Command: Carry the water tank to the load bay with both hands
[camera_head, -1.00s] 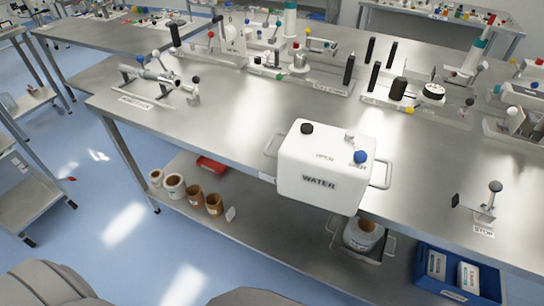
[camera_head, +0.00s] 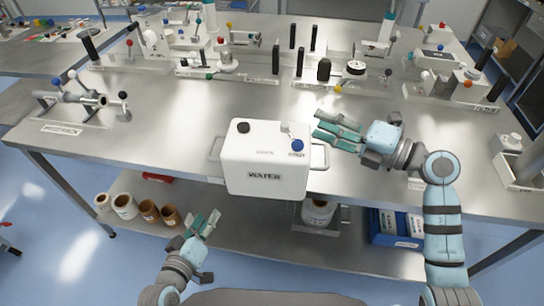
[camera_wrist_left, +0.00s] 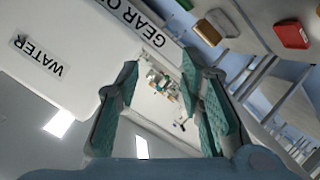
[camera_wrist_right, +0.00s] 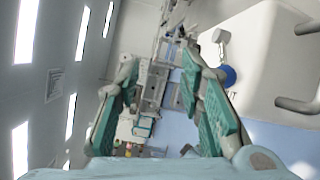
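The water tank (camera_head: 265,178), a white box with a black cap, a blue knob, a WATER label and a side handle at each end, stands upright at the table's front edge. My right gripper (camera_head: 325,131) is open and empty over the table, right of and behind the tank's top. The tank's top and right handle (camera_wrist_right: 297,104) show in the right wrist view. My left gripper (camera_head: 206,221) is open and empty, below the table edge and left of the tank, apart from its left handle (camera_head: 215,149). The WATER label (camera_wrist_left: 38,55) shows in the left wrist view. I cannot identify the load bay.
The metal table (camera_head: 170,140) is clear around the tank. Machine stations line its back, and a roller fixture (camera_head: 75,98) stands at left. The lower shelf holds several brown rolls (camera_head: 148,211) and a blue crate (camera_head: 398,232). A fixture (camera_head: 518,160) stands at the right edge.

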